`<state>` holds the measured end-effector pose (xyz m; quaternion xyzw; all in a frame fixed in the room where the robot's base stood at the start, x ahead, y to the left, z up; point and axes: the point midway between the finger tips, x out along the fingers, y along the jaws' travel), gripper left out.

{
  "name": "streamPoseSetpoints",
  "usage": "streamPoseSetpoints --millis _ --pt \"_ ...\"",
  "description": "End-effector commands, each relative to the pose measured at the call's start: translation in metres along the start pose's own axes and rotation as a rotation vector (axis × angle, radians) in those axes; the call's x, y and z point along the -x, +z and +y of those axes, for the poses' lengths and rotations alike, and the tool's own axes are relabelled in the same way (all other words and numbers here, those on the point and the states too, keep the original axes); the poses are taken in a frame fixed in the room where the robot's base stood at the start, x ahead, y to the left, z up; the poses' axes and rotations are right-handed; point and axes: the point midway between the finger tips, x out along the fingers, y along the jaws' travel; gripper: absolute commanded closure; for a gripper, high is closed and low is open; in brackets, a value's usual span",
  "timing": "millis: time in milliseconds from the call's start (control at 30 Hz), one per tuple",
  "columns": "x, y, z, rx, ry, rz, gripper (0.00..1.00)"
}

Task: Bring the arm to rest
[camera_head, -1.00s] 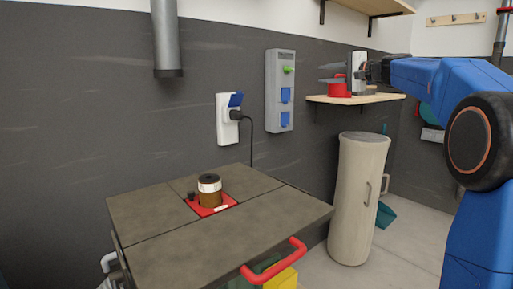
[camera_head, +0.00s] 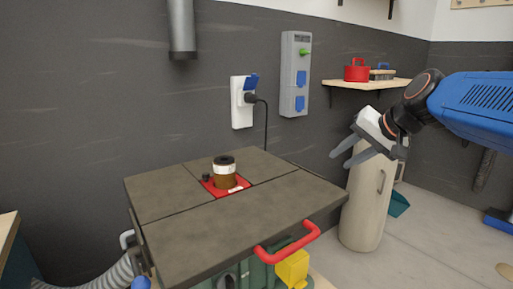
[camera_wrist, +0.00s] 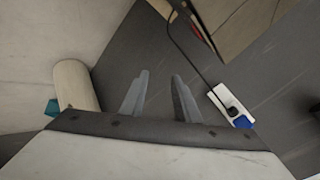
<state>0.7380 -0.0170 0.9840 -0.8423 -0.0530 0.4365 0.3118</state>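My gripper (camera_head: 350,154) is at the right in the head view, in front of the beige cylinder and right of the work table. Its two grey fingers point left and stand apart with nothing between them. In the wrist view my gripper (camera_wrist: 160,88) also shows its fingers spread and empty. My blue arm reaches in from the right edge of the head view.
A shelf (camera_head: 365,84) holds a red pot (camera_head: 357,70). A wall socket (camera_head: 241,103) has a plugged cable.

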Motion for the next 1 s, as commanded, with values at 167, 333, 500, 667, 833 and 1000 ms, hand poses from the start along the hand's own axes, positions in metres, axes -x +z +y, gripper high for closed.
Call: streamPoseSetpoints --millis 167,333,500,667,833,1000 --pt "0.004 0.068 0.046 0.12 0.112 -0.031 0.71" --pt "0.008 0.126 0.093 0.238 0.217 -0.06 0.71" --pt "0.012 0.18 0.144 0.362 0.319 -0.089 0.71" --pt "0.013 0.22 0.186 0.463 0.398 -0.113 0.71" --pt "0.015 0.25 0.21 0.484 0.433 -0.168 0.71" --pt "0.015 0.261 0.216 0.478 0.439 -0.195 0.71"
